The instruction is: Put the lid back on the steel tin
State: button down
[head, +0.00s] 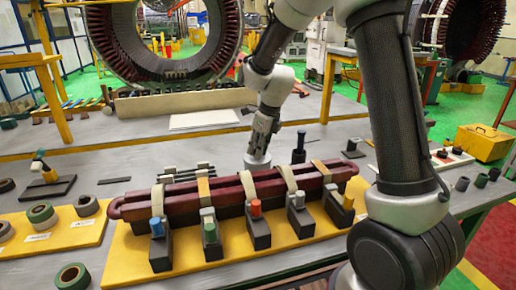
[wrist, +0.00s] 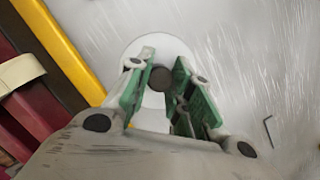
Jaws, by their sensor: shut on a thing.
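My gripper (head: 262,130) points down behind the dark red coil. In the wrist view its green-padded fingers (wrist: 160,88) are closed on the dark round knob (wrist: 160,77) of a pale round lid (wrist: 146,48). In the head view the pale lid (head: 257,162) shows just under the fingers, close above or at the grey bench top. Its lower part is hidden behind the coil. I cannot make out the steel tin as a separate thing, nor tell whether it is under the lid.
The dark red coil (head: 180,203) lies in black clamps on a yellow board (head: 130,262), in front of the gripper. A dark stand with a blue top (head: 299,148) stands to the right. A small hex key (wrist: 268,132) lies on the bench. A white sheet (head: 204,120) lies farther back.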

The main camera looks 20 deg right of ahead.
jog(key=c, duration=0.7)
grip_release()
jog(key=shift+r, duration=3.5)
grip_shut()
